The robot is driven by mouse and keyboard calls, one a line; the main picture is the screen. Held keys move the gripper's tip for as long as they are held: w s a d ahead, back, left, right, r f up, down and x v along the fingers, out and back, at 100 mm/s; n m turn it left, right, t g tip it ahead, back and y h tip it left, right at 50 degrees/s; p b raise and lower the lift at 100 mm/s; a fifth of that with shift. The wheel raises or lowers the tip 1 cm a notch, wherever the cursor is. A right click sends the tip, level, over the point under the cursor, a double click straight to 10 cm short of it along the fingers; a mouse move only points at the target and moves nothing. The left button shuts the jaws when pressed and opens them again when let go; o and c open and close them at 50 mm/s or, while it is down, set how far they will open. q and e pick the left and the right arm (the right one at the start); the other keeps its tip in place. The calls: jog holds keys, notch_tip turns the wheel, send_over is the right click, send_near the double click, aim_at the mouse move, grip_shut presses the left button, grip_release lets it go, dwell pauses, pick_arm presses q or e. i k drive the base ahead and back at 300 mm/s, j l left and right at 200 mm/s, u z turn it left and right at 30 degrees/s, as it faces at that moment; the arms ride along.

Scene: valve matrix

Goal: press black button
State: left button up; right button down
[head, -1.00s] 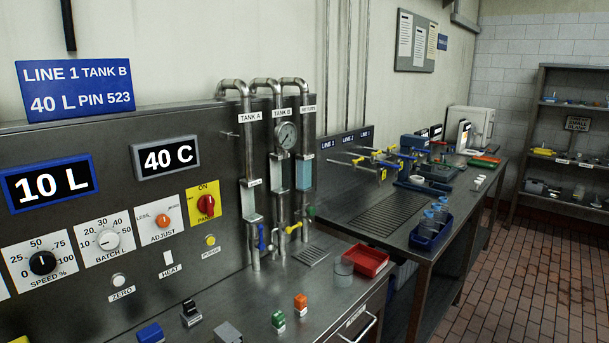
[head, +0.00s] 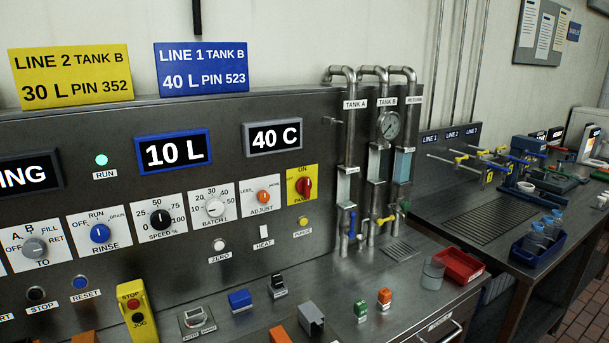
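A round dark button (head: 37,294) labelled STOP sits low on the left of the steel panel (head: 260,240). A blue button (head: 80,282) labelled RESET is just right of it. A yellow pendant box (head: 137,312) marked STOP and JOG stands on the counter, with a red button (head: 133,303) above a dark button (head: 138,319). A small block with a black top (head: 277,281) stands further right on the counter.
Knobs including RINSE (head: 100,233) and SPEED (head: 160,219) line the panel. A blue block (head: 240,299), a grey block (head: 311,317) and a red tray (head: 459,266) are on the counter. Pipes with a gauge (head: 388,125) stand at the panel's right end.

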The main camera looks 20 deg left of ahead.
aim_at(33, 294)
jog(key=u, duration=2.1)
